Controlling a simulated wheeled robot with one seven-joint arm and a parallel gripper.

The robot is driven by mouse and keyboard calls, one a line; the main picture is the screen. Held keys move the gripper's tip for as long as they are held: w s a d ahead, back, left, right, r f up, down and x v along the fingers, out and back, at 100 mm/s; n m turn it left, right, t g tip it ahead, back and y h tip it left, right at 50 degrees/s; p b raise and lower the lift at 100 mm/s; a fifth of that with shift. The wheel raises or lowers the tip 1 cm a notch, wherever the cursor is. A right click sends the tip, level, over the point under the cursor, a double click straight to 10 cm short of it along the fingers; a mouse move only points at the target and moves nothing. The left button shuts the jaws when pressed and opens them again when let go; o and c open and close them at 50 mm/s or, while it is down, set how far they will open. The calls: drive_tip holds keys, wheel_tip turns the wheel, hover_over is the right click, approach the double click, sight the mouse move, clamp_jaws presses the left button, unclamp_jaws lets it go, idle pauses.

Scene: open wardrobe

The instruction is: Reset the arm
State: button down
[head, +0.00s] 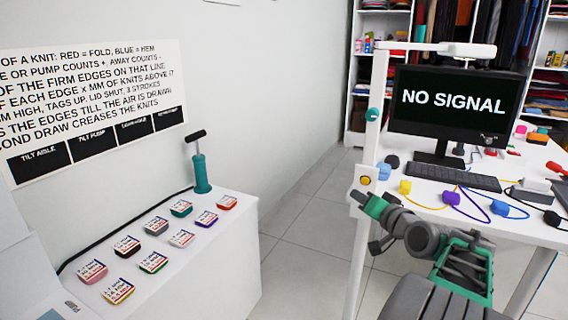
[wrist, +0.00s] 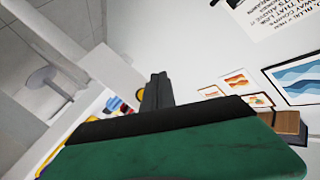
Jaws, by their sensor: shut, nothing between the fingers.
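My arm, green and grey, reaches up from the lower right of the head view, bent at a dark grey joint. Its green end with a dark tip, my gripper (head: 357,197), points left in front of the white post by the desk. In the wrist view, the two dark fingers of my gripper (wrist: 156,92) are together with nothing between them, beyond the broad green housing. I cannot tell from the head view whether the tip touches the post.
A white desk (head: 440,192) with a monitor (head: 455,115), keyboard (head: 457,178) and coloured cabled items stands right. A white cabinet (head: 225,275) holds several labelled pads and a green pump (head: 201,170). Tiled floor (head: 310,225) lies open between them. Framed pictures (wrist: 296,80) show in the wrist view.

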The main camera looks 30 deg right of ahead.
drive_tip(key=w+a+n+g+y+p, duration=0.1)
drive_tip(key=a+n+g+y+p, duration=0.45)
drive_tip(key=a, duration=1.85)
drive_tip(key=s+a+n+g+h+p, duration=0.1)
drive_tip(key=s+a+g+p, duration=0.2)
drive_tip(key=s+a+p, duration=0.2)
drive_tip(key=s+a+n+g+h+p, duration=0.2)
drive_tip(key=s+a+g+p, duration=0.2)
drive_tip(key=s, duration=0.7)
drive_tip(key=shift+s+a+p, duration=0.4)
drive_tip(key=shift+a+p, duration=0.45)
drive_tip(key=shift+p, duration=0.3)
drive_tip(key=shift+h, duration=0.25)
